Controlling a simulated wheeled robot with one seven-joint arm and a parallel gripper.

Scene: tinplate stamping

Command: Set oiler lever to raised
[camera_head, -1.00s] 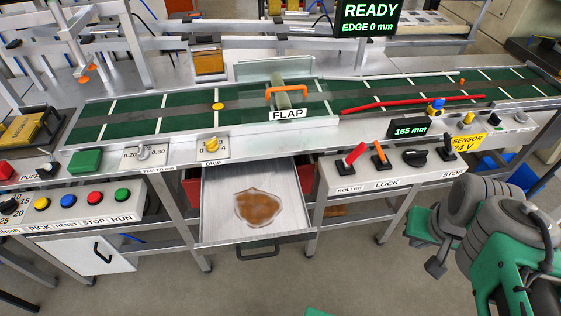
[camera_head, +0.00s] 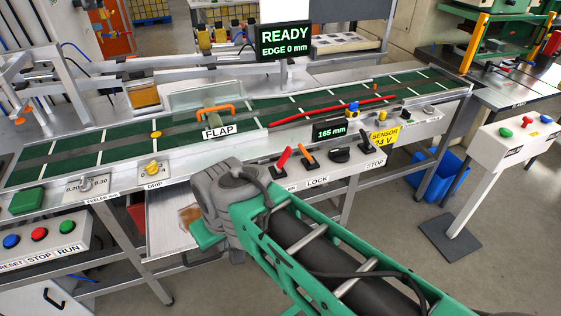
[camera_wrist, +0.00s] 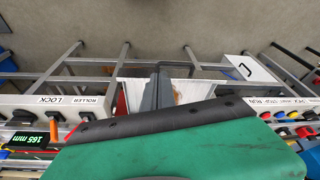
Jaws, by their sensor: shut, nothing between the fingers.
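No label that I can read says oiler. A red lever (camera_head: 284,157) slants up on the front control box beside a partly hidden label, which reads ROLLER in the wrist view (camera_wrist: 89,101). An orange lever (camera_head: 306,156) stands just right of it, above the LOCK label. I cannot tell from the labels which is the oiler lever. My gripper (camera_wrist: 157,92) shows as dark grey fingers in the wrist view, shut and empty, over the open drawer. In the head view my wrist hides the fingers. The gripper is left of both levers and apart from them.
The open drawer (camera_head: 163,233) with a brown stain juts out below the conveyor (camera_head: 240,119). A black knob (camera_head: 340,155) sits right of the levers. A FLAP with an orange handle (camera_head: 216,109) stands above. A blue bin (camera_head: 437,176) and a control pedestal (camera_head: 478,177) are at right.

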